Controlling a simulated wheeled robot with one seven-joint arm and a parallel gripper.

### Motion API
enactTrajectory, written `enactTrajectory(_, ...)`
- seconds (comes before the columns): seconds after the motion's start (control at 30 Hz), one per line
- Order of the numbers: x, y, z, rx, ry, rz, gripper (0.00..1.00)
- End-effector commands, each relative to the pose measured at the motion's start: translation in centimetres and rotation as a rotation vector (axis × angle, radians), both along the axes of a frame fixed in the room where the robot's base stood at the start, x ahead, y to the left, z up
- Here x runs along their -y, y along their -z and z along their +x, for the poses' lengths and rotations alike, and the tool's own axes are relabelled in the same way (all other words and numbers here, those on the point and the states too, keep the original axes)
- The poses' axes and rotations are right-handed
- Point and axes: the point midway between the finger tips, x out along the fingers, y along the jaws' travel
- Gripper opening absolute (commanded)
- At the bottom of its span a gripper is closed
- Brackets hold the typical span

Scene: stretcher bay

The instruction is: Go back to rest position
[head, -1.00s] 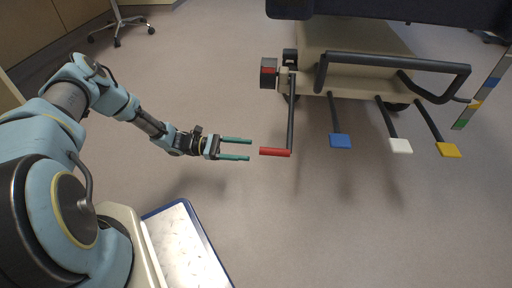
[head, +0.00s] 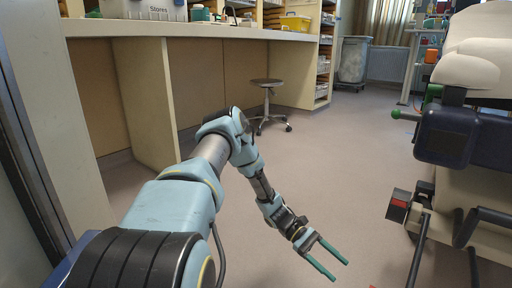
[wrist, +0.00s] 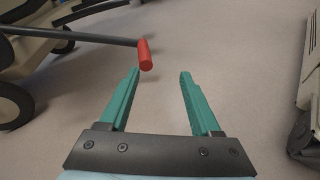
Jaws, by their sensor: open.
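My gripper (head: 338,269) is open and empty in the head view, its two green fingers spread apart above the floor. In the wrist view my gripper (wrist: 158,75) also shows open, with only bare floor between the fingers. My arm reaches forward and down, clear of the furniture. A red-handled crank (wrist: 145,55) of the stretcher lies just beyond the left finger in the wrist view, apart from it. In the head view the crank's dark rod (head: 418,250) is at the lower right, to the right of the gripper.
The stretcher (head: 470,150) stands at the right. A counter (head: 200,29) with boxes runs along the back left. A stool (head: 267,97) stands before it, and a grey bin (head: 353,62) is farther back. The floor (head: 340,150) between counter and stretcher is clear.

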Motion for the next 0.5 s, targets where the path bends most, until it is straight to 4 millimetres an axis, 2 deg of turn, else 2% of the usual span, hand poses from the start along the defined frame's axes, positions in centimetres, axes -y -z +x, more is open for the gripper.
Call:
enactTrajectory(0.03,-1.3,-2.3,0.5,0.068,0.034,0.035,0.64)
enactTrajectory(0.27,-7.9,-8.9,1.8,0.353,0.167,0.193,0.64)
enactTrajectory(0.5,-15.3,-16.6,2.8,0.645,0.274,0.345,0.64)
